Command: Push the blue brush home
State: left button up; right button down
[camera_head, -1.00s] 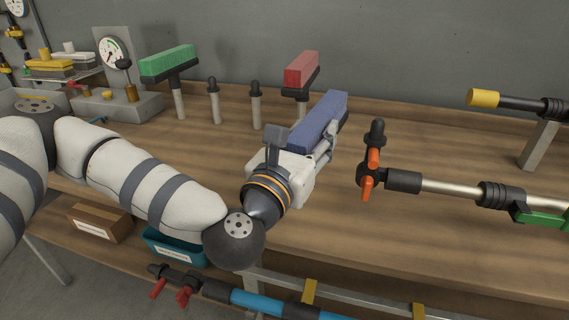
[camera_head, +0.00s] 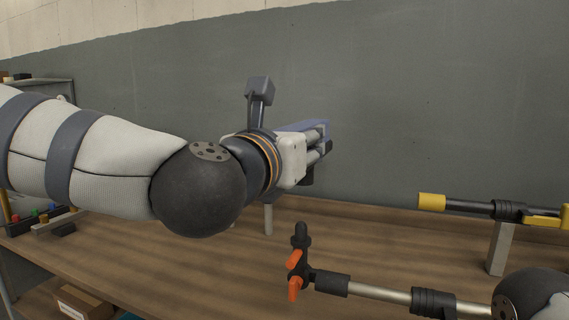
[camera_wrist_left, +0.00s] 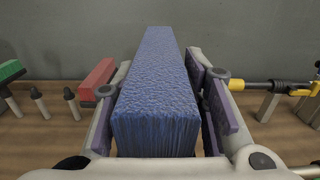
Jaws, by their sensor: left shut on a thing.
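The blue brush (camera_head: 303,126) is mostly hidden by my left gripper (camera_head: 318,145) in the head view. In the left wrist view, the long blue bristle block (camera_wrist_left: 158,85) lies between the two fingers of the left gripper (camera_wrist_left: 162,105), which is shut on it. A dark part shows below the fingers in the head view, perhaps the brush's mount. The gripper is raised above the bench, in front of the grey wall. Whether the brush sits on any post is hidden. My right gripper is out of view.
The left wrist view shows a green brush (camera_wrist_left: 10,71), a red brush (camera_wrist_left: 97,80) and two dark-tipped posts (camera_wrist_left: 39,103) between them. In the head view, a yellow-tipped lance (camera_head: 470,206) and an orange-handled lance (camera_head: 380,292) are to the right. The wooden bench (camera_head: 200,255) has clear room.

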pick_arm(q)
notch_tip(320, 180, down, 4)
jog(key=shift+a+f, duration=0.1)
jog(key=shift+a, duration=0.05)
jog(key=shift+f, duration=0.75)
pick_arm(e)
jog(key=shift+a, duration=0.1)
